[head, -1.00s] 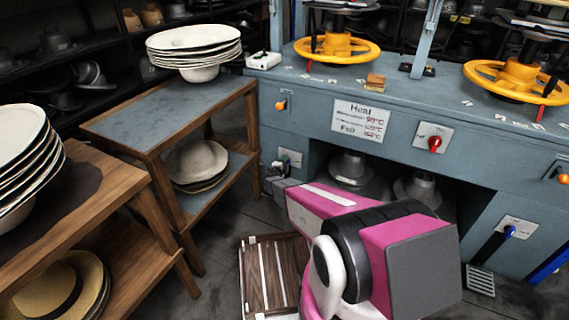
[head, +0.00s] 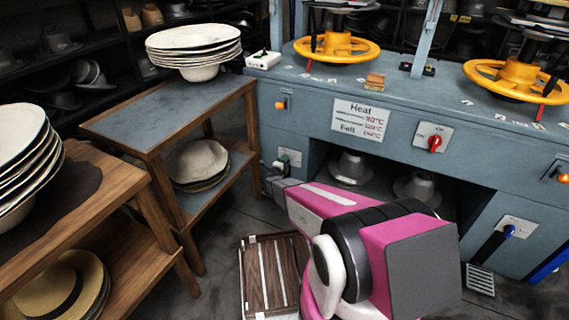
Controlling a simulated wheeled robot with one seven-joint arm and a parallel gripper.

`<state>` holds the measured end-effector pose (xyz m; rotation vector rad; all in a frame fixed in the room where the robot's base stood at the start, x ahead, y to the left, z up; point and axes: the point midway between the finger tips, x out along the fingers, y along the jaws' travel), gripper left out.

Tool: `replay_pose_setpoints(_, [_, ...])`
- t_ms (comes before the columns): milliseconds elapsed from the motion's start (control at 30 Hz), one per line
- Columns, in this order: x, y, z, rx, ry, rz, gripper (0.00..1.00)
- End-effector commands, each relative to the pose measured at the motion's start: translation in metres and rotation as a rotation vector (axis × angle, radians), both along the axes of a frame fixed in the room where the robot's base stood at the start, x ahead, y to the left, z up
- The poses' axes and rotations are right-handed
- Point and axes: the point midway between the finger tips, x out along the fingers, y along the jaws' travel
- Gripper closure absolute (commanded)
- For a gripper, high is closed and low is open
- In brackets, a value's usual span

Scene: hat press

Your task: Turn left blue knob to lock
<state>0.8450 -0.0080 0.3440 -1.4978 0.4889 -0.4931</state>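A white switch plate (head: 293,154) sits low on the left front of the blue-grey press bench. My gripper (head: 272,172) is right at this plate, at the far end of my pink arm. The left knob itself cannot be made out, since my gripper covers that area. The fingers are small and dark, so I cannot tell whether they are open, shut or touching the knob. A similar plate with a blue knob (head: 509,231) and a dark handle is at the lower right of the bench.
The wooden side table (head: 160,142) with stacked pale hats stands close left of my gripper. A red knob (head: 434,143) and an orange-tipped lever (head: 280,104) are on the bench front (head: 310,122). A slatted wooden piece (head: 270,270) lies on the floor.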

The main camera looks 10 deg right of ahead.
Motion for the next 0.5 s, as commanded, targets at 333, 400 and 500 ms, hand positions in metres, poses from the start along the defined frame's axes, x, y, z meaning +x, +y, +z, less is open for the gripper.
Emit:
replay_pose_setpoints(333, [-0.013,0.009,0.001,-0.003,0.000,0.001,0.55])
replay_pose_setpoints(400, [-0.023,0.016,0.002,-0.001,0.000,0.002,0.55])
replay_pose_setpoints(500, [-0.038,0.027,0.002,-0.001,0.000,0.002,0.55])
